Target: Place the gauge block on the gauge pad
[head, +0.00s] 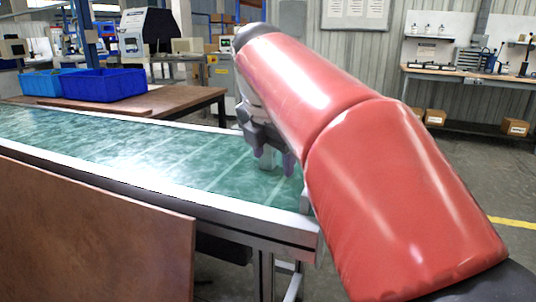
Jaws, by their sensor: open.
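My gripper (273,161) hangs low over the right end of the green surface (120,150), partly hidden behind my red arm. Its two fingers point down and stand apart, open. A small pale grey upright thing (268,158) shows between or just behind the fingers. I cannot tell whether it is the gauge block, or whether the fingers touch it. I cannot make out a gauge pad; my arm covers part of the right end of the surface.
The green surface has a raised metal rim (150,187) and is mostly bare. A brown panel (90,235) stands in front at left. Blue bins (105,85) sit on a brown table (175,98) behind. A workbench (470,75) stands at the back right.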

